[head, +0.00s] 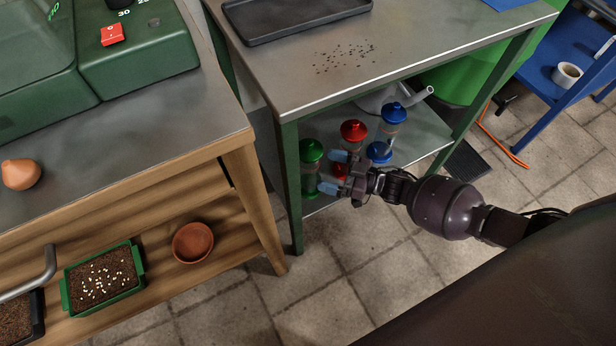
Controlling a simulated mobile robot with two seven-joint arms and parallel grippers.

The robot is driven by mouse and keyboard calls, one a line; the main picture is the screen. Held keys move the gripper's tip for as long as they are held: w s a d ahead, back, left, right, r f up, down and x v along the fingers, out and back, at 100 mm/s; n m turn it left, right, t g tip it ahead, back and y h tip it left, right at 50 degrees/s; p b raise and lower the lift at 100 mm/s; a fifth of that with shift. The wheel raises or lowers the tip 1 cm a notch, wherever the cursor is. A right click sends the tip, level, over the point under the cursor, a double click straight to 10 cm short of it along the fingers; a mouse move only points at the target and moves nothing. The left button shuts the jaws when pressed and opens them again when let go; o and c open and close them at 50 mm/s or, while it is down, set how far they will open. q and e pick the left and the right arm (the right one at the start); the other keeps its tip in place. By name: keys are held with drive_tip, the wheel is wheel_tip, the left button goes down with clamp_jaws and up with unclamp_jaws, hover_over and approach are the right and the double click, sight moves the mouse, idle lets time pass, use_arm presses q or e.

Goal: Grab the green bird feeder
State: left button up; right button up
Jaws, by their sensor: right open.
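The green bird feeder (311,151) stands on the lower shelf of the metal bench, near its left front leg. It has a green cap, a clear body and a green base. My right gripper (327,172) is open, with its blue fingertips just right of the feeder's body. I cannot tell whether they touch it. A red bird feeder (353,131) stands behind the gripper and is partly hidden by it. A blue bird feeder (390,120) stands further right on the same shelf. My left gripper is not in view.
The bench's green front leg (291,190) is close left of the feeder. The bench top (300,70) overhangs the shelf (425,135) and holds a black tray (290,14). A watering can (376,100) stands behind the feeders. A wooden workbench (225,150) is on the left.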

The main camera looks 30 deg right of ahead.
sight(309, 171)
drive_tip(key=b+x, duration=0.1)
drive_tip(key=x, duration=0.4)
drive_tip(key=shift+w, duration=0.3)
drive_tip(key=shift+w+a+r, duration=0.15)
drive_tip(key=shift+w, duration=0.1)
drive_tip(key=c, duration=1.5)
